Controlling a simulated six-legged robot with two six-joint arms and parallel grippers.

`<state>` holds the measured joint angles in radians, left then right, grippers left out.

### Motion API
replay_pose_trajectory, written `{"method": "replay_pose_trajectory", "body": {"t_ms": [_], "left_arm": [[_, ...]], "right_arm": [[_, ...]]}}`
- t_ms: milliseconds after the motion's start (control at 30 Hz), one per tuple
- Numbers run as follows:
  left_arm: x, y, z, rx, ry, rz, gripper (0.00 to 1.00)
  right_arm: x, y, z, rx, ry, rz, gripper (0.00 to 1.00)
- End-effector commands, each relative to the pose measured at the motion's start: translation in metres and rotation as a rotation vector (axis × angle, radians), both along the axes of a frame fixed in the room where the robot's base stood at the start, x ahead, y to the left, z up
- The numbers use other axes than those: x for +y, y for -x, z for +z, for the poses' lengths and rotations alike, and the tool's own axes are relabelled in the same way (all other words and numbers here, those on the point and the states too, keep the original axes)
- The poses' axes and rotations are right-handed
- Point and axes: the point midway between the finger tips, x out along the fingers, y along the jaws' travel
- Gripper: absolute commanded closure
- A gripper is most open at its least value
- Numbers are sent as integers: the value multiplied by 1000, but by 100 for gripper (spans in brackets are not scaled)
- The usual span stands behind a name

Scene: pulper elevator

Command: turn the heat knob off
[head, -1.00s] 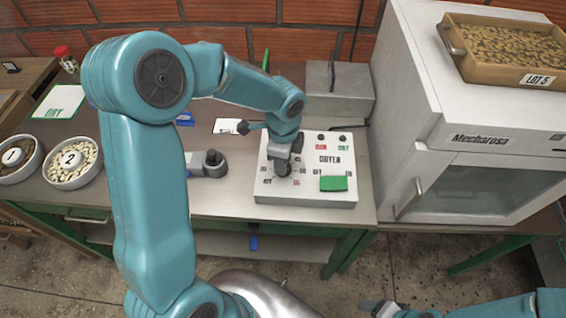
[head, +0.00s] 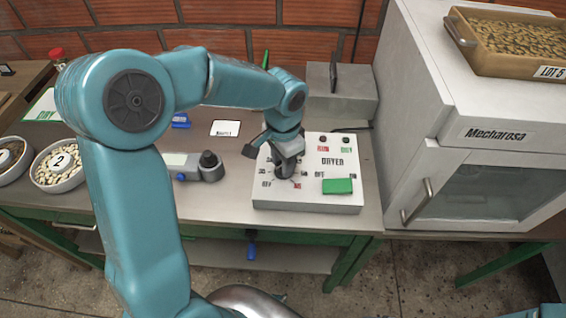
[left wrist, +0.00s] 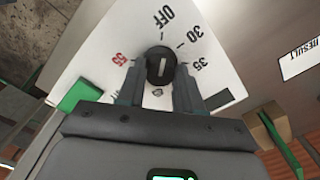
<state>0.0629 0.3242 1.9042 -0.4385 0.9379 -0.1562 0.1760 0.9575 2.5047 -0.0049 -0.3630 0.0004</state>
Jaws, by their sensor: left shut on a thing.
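The heat knob (left wrist: 161,66) is a round black dial on the white dryer panel (head: 308,197). The wrist view shows OFF, 30, 35 and red 55 printed around it. A white line on its face runs roughly up and down in that view, in line with OFF at the top; I cannot be sure which end is the pointer. My left gripper (left wrist: 158,85) is shut on the knob, one finger on each side. In the head view the gripper (head: 284,160) reaches down over the panel and partly hides the knob (head: 284,172). My right gripper is out of view.
A bowl of beans (head: 62,166) is farther left.

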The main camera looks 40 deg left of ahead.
Motion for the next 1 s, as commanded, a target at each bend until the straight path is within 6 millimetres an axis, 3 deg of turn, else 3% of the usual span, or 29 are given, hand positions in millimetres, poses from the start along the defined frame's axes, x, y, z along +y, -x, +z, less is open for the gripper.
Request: {"method": "replay_pose_trajectory", "body": {"t_ms": [300,867,900,933,1000], "left_arm": [[-1,1,-2,5,2,116,95],[-1,1,-2,5,2,141,95],[-1,1,-2,5,2,141,52],[-1,1,-2,5,2,141,42],[-1,1,-1,4,2,140,39]], "right_arm": [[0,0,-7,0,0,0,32],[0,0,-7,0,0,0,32],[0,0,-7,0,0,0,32],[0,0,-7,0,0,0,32],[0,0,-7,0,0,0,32]]}}
